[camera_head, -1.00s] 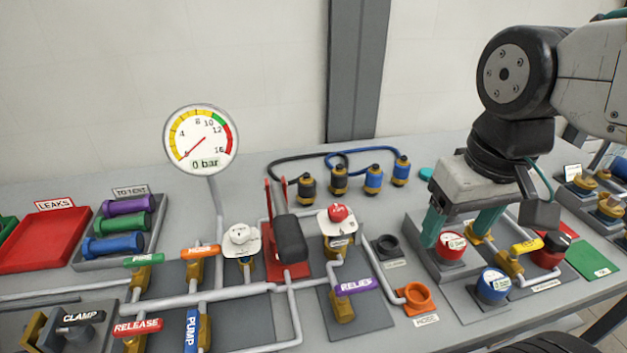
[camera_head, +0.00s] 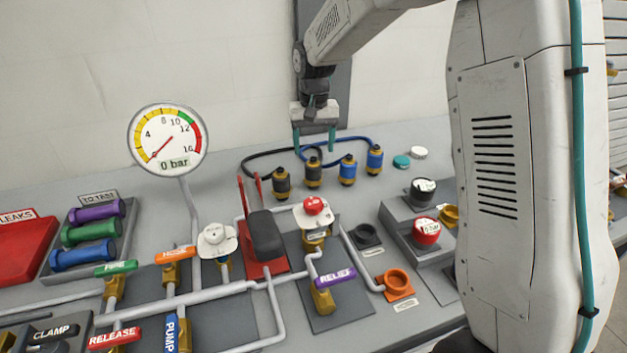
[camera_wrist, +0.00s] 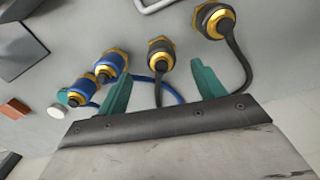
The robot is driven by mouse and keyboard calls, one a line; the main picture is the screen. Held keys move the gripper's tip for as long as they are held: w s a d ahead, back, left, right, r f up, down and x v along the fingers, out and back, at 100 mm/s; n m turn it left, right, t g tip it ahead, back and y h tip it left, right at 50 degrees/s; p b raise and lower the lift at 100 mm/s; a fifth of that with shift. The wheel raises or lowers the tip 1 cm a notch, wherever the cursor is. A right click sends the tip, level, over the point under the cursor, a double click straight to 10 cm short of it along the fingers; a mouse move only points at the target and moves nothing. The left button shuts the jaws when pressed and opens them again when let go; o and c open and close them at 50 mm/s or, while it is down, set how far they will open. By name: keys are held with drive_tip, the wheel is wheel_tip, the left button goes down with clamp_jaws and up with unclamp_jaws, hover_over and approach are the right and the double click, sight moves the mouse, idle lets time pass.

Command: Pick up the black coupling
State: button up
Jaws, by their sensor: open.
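Two black couplings with brass ends stand on the bench's back part in the head view: the left one (camera_head: 282,183) and the one right of it (camera_head: 313,174). A black hose loops behind them. In the wrist view they show as the outer right coupling (camera_wrist: 214,20) and the middle coupling (camera_wrist: 160,56). My gripper (camera_head: 315,142) is open and empty, fingers pointing down, above and behind the row of couplings in the head view. In the wrist view its teal fingertips (camera_wrist: 160,68) lie on either side of the middle black coupling, apart from it.
Two blue couplings (camera_head: 347,170) (camera_head: 375,160) stand right of the black ones, with a blue hose (camera_head: 365,140) behind. A lever on a red base (camera_head: 266,238), the gauge (camera_head: 168,140) and valves stand in front and left. My arm hides the bench's right side.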

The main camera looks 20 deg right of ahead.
sight(313, 164)
drive_tip(key=f, duration=0.6)
drive_tip(key=w+f, duration=0.1)
drive_tip(key=f, duration=0.1)
drive_tip(key=shift+f, duration=0.4)
drive_tip(key=c, duration=1.2)
